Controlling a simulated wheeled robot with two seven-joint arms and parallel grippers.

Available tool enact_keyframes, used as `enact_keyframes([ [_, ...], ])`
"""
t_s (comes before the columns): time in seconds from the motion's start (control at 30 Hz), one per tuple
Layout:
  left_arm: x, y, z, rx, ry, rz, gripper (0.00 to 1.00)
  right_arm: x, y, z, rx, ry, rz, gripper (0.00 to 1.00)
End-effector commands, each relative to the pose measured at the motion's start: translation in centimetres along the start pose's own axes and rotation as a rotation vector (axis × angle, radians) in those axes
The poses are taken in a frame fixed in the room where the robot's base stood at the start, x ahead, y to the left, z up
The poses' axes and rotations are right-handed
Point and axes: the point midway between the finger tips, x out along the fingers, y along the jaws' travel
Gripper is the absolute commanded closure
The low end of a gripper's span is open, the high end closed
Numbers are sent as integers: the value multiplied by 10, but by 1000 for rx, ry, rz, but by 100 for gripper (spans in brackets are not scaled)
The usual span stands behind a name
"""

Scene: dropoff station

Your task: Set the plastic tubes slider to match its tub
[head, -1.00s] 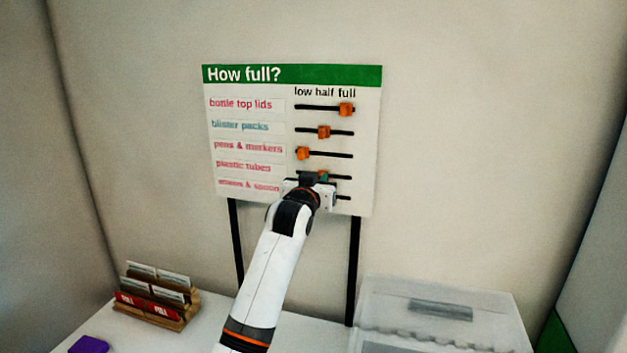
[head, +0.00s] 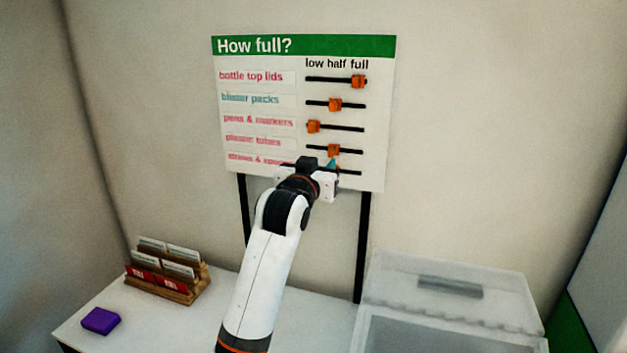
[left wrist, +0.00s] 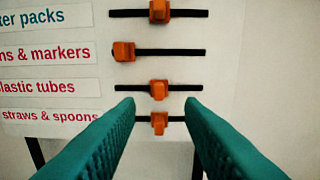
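The "How full?" board (head: 380,120) stands upright with labelled rows and orange sliders. The plastic tubes slider (head: 333,150) sits about mid-slot, under "half"; it also shows in the left wrist view (left wrist: 158,90). My left gripper (head: 322,166) is in front of the board's lower part. In the left wrist view its teal fingers (left wrist: 160,102) are spread apart with nothing between them gripped. Their tips appear just below the plastic tubes slot, either side of the straws & spoons slider (left wrist: 159,123). Contact with the board cannot be told. My right gripper is out of view.
The bottle top lids slider (head: 358,82) is at right, blister packs (head: 335,105) near middle, pens & markers (head: 313,127) at left. A translucent bin (head: 440,285) is at lower right. A wooden card holder (head: 195,290) and purple block (head: 101,321) lie at left.

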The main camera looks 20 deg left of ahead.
Motion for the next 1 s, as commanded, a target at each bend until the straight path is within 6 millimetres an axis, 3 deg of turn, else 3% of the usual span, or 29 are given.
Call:
enact_keyframes([
  [0.1,-21,0,-2,0,-2,0,65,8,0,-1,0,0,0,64],
  [0.3,-41,0,-1,0,0,0,65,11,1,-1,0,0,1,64],
  [0.73,-46,0,-5,1,10,0,65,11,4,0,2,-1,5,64],
  [0.87,-56,3,-47,7,91,3,65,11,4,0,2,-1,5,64],
  [1.0,-91,7,-136,23,277,3,65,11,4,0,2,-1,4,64],
])
